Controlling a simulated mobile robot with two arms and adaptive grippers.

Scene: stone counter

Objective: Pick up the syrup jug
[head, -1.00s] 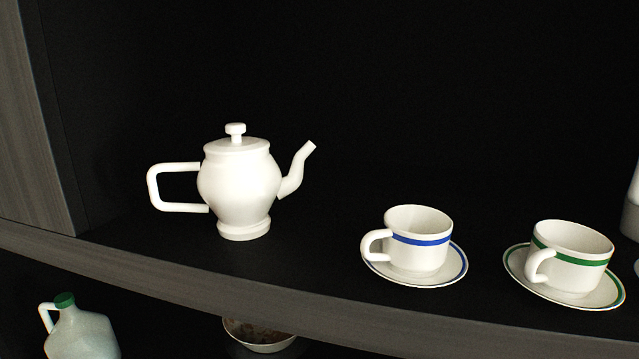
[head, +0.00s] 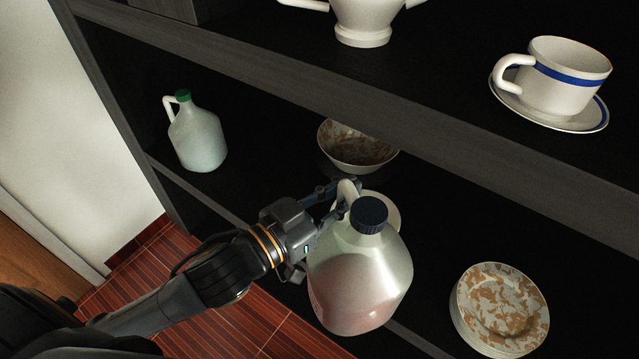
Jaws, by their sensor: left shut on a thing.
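The syrup jug (head: 362,283), a translucent pale jug with a dark blue cap and pinkish contents, hangs slightly tilted in front of the lower shelf. My left gripper (head: 342,203) comes in from the left and is shut on its handle at the upper left of the jug. The fingertips are partly hidden by the handle and the jug's neck. My right gripper is not in view.
A green-capped jug (head: 199,140) and a patterned bowl (head: 356,154) stand on the lower shelf, with patterned plates (head: 500,308) at the right. A pale round dish (head: 391,209) is partly hidden behind the syrup jug. The upper shelf edge (head: 420,130) runs above.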

